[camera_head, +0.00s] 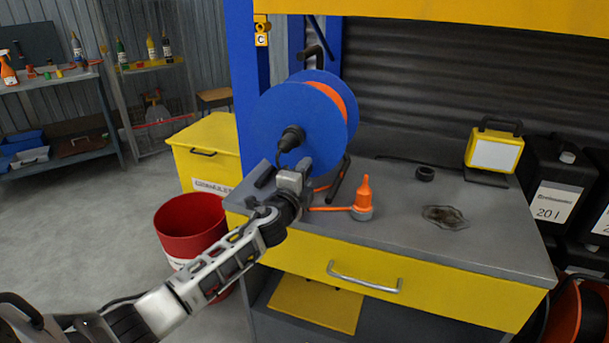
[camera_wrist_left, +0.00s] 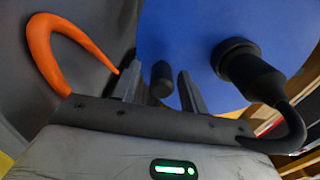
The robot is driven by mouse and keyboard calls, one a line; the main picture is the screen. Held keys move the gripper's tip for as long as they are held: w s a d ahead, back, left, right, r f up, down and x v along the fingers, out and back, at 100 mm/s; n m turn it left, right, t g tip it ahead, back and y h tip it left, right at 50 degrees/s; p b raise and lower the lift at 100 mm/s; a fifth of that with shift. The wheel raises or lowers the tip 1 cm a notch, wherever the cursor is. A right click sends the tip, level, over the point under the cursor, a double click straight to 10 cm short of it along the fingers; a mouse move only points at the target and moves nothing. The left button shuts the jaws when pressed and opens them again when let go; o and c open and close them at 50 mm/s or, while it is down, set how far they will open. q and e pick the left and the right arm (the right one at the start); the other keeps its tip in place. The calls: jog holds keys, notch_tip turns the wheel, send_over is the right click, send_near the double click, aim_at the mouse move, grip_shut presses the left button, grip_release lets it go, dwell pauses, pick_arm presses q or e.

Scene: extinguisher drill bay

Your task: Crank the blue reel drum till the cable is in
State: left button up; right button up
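The blue reel drum (camera_head: 285,112) stands upright in a dark frame at the left end of the bench. Orange cable (camera_head: 345,95) shows behind its front disc. A black hub piece (camera_head: 291,139) with a curved black lead sits on the disc; it also shows in the left wrist view (camera_wrist_left: 246,66). My left gripper (camera_head: 291,176) is at the disc's lower front. In the left wrist view its fingers (camera_wrist_left: 160,92) are apart, with a dark knob (camera_wrist_left: 162,77) between them and gaps at both sides. The head view hides this knob. My right gripper is out of view.
A red bin (camera_head: 190,226) and a yellow box (camera_head: 207,148) stand left of the bench.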

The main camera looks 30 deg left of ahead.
pick_arm(q)
jog(key=s+d, duration=0.2)
jog(key=s, duration=1.3)
jog(key=shift+s+d, duration=0.25)
jog(key=shift+s, duration=0.1)
